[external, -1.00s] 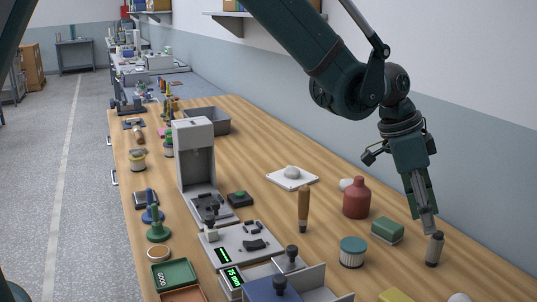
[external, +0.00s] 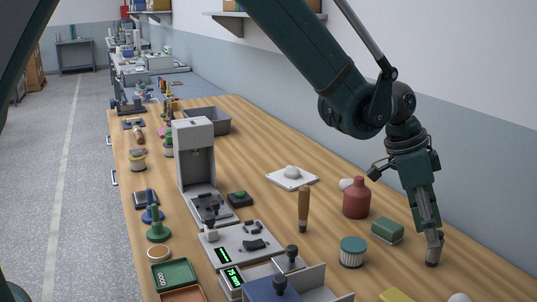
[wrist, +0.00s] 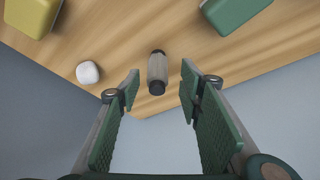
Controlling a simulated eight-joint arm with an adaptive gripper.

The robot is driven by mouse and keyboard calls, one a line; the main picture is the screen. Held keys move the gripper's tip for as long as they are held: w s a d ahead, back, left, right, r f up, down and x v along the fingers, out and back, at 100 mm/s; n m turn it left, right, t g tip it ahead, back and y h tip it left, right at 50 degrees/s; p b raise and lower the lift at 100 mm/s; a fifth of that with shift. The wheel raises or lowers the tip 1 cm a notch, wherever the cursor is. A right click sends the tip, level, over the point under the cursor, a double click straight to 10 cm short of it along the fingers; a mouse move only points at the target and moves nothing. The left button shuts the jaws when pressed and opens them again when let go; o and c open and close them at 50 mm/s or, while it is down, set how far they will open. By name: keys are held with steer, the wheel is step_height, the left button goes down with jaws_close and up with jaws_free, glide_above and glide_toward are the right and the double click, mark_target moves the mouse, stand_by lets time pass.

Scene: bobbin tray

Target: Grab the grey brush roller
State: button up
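The grey brush roller (wrist: 157,72) is a small grey cylinder with dark ends. In the wrist view it lies in the gap between my two fingers, with space on both sides. In the external view the roller (external: 432,256) stands upright on the bench near its right edge, mostly hidden behind my fingers. My gripper (external: 432,238) points down at it from above. In the wrist view my gripper (wrist: 158,88) is open, with green pads either side of the roller and not touching it.
A green block (external: 387,230), a red bottle (external: 356,198) and a teal-lidded jar (external: 352,251) stand left of the roller. A yellow block (external: 396,296) and a white round thing (external: 459,297) are nearer the front. The wall is close on the right.

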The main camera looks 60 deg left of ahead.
mark_target(435, 249)
steer(key=shift+f, duration=0.1)
stand_by(0.3)
steer(key=shift+x, duration=2.6)
steer(key=shift+d, duration=0.2)
steer(key=c, duration=1)
